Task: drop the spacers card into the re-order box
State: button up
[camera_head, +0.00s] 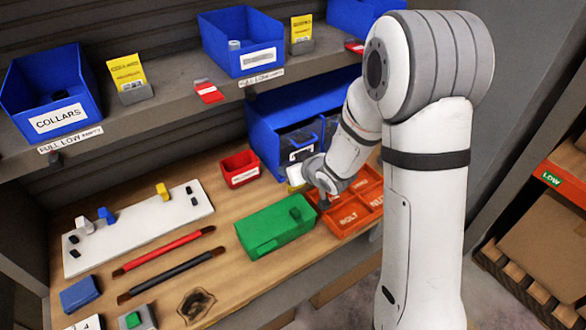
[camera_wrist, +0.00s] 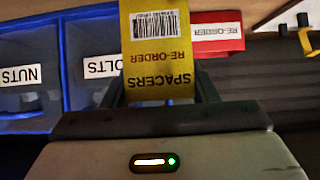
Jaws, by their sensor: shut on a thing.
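The yellow spacers card (camera_wrist: 160,62) is in the wrist view, with "SPACERS", "RE-ORDER" and a barcode upside down. My gripper (camera_wrist: 161,92) is shut on its near part, with dark fingers on either side. In the head view my gripper (camera_head: 311,178) is over the bench, at the left edge of the orange divided tray. The re-order box (camera_head: 239,168) is small and red with a white label, on the bench left of my gripper. In the wrist view the red re-order box (camera_wrist: 217,36) shows beyond and right of the card, partly covered by it.
Blue bins with several labels (camera_wrist: 92,65) stand just behind my gripper. The orange tray (camera_head: 347,217) lies below it and a green box (camera_head: 275,228) in front. A shelf (camera_head: 190,95) with blue bins and yellow cards runs above. Bare wood lies left of the red box.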

jog(key=s+d+r+b, duration=0.2)
jog(key=s+d+b, duration=0.1)
jog(key=s+d, duration=0.2)
jog(key=shift+s, duration=1.25)
jog(key=shift+s+b, duration=0.1)
jog(key=shift+b, duration=0.4)
